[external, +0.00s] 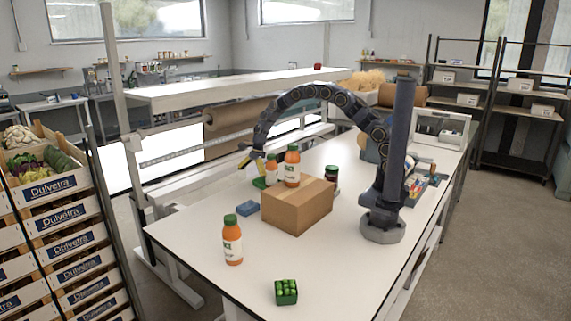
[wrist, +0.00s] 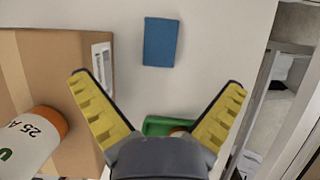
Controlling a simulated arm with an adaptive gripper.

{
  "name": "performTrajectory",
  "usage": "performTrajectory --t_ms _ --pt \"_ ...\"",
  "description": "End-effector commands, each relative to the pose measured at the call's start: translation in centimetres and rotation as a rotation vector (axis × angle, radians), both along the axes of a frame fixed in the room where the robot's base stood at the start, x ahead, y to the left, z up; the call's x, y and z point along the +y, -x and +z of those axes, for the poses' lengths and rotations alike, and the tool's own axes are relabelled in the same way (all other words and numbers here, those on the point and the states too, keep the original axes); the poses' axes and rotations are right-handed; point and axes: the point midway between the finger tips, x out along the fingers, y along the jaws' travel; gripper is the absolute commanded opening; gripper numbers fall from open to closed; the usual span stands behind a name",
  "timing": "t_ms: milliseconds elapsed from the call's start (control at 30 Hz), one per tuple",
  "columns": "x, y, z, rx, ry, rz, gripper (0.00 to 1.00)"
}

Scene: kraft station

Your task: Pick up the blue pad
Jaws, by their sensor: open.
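The blue pad (external: 247,209) lies flat on the white table, just left of the cardboard box, in the external view. In the wrist view the blue pad (wrist: 161,42) is a small blue rectangle beyond my fingertips, with bare table around it. My gripper (external: 248,163) hangs above the far left part of the table, behind the pad. In the wrist view my gripper (wrist: 158,82) has its two yellow fingers spread wide with nothing between them. The pad is fully visible and apart from the fingers.
The cardboard box (external: 298,207) stands beside the pad, with an orange bottle (external: 292,166) on top. A green tray (wrist: 157,126) lies under my gripper. Another orange bottle (external: 232,241) and a green punnet (external: 286,292) stand nearer the front. The table's edge runs close to the pad.

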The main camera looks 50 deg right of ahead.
Motion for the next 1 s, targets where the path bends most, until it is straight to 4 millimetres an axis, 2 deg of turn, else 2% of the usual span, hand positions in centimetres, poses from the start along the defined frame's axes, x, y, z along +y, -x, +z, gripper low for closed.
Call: performTrajectory --t_ms 33,100,200,667,900,1000 --pt "0.0 0.2 -2.4 0.008 0.002 0.0 1.0" --pt "0.1 0.1 -4.4 0.005 0.0 0.001 1.0" --pt "0.1 -0.1 -6.1 -0.002 0.0 0.0 1.0" --pt "1.2 -0.2 -10.3 -0.004 -0.001 0.002 1.0" --pt "2.2 -0.3 -13.6 -0.004 -0.001 0.003 1.0" --pt "2.4 -0.3 -14.1 -0.004 -0.001 0.002 1.0"
